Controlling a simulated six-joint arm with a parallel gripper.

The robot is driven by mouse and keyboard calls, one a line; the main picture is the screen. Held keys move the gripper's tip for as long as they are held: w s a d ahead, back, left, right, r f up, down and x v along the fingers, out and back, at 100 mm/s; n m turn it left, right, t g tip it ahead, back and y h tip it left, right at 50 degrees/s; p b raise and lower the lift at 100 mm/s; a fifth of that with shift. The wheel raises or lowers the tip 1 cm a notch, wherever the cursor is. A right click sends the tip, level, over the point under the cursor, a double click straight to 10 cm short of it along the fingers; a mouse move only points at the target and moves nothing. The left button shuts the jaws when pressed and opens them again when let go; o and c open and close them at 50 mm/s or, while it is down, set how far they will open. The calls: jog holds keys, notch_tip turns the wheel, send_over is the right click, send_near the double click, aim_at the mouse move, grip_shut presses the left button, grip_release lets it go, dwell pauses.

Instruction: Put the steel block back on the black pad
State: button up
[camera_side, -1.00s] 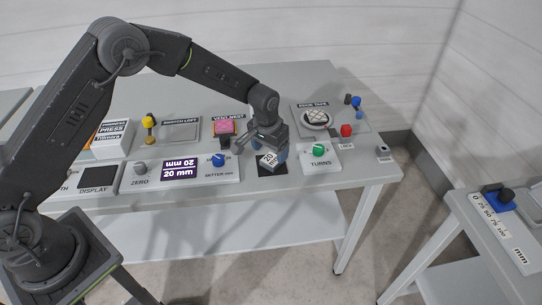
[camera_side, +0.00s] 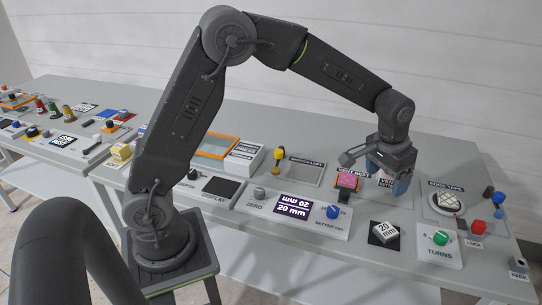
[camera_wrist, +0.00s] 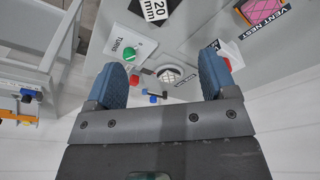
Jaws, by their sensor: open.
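The steel block (camera_side: 386,228), with a white "20 mm" label on top, lies flat on the black pad (camera_side: 378,240), between the setter panel and the turns panel. It also shows at the top edge of the wrist view (camera_wrist: 153,9), partly cut off. My gripper (camera_side: 388,183) is open and empty, raised above the bench behind the block and apart from it. In the wrist view my gripper's two blue fingers (camera_wrist: 162,65) stand wide apart with nothing held between them.
The green turns knob (camera_side: 441,238) is right of the pad, and the blue setter knob (camera_side: 333,211) is left. The pink vent nest (camera_side: 348,180) is close to my gripper. The edge tape dial (camera_side: 448,201) and red lock knob (camera_side: 478,227) stand farther right.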

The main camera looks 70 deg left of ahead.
jog(key=s+a+r+t, duration=0.1)
jog(key=s+a+r, duration=0.1)
jog(key=s+r, duration=0.6)
jog(key=s+a+r+t, duration=0.2)
jog(key=s+r, duration=0.2)
jog(key=s, duration=0.8)
jog(key=s+a+f, duration=0.1)
jog(key=s, duration=0.7)
jog(key=shift+a+f+t, duration=0.15)
jog(key=shift+f+t, duration=0.15)
